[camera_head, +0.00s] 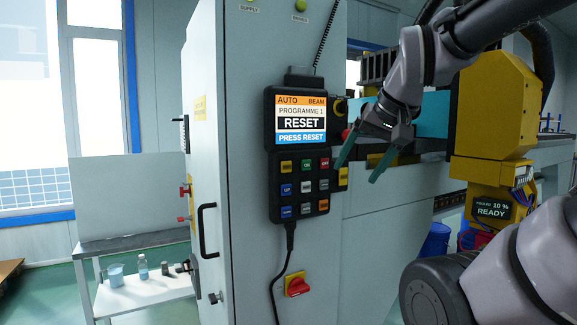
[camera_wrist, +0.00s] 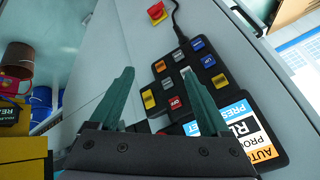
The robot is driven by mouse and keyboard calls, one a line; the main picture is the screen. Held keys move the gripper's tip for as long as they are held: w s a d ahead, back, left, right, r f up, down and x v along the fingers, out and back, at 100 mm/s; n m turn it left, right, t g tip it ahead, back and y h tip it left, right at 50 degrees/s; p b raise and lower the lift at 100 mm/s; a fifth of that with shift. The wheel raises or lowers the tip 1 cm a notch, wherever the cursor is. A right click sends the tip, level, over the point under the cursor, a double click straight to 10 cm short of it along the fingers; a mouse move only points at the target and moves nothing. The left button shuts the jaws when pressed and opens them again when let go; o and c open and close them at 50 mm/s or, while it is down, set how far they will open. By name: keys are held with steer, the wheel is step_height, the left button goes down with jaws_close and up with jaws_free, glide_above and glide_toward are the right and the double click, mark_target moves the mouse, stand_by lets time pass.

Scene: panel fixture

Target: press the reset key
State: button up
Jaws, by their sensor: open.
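The black control pendant (camera_head: 276,189) hangs upright on the grey cabinet front in the head view. Its screen (camera_head: 300,118) reads AUTO, BEAM, PROGRAMME 1, RESET and PRESS RESET. Below is a grid of coloured keys (camera_head: 306,187); their labels are too small to tell which is the reset key. My gripper (camera_head: 357,173) is open and empty, with green fingers, just right of the pendant. In the wrist view, my gripper (camera_wrist: 157,72) has one finger overlapping the pendant (camera_wrist: 228,88) and hiding some keys. Contact cannot be told.
A red rotary switch (camera_head: 297,286) on a yellow plate sits below the pendant, beside its hanging cable (camera_head: 289,245). A black door handle (camera_head: 206,231) projects at left. A yellow machine (camera_head: 492,105) stands at right. A white bench (camera_head: 140,293) holds small containers.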

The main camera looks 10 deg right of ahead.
jaws_close()
stand_by(1.7)
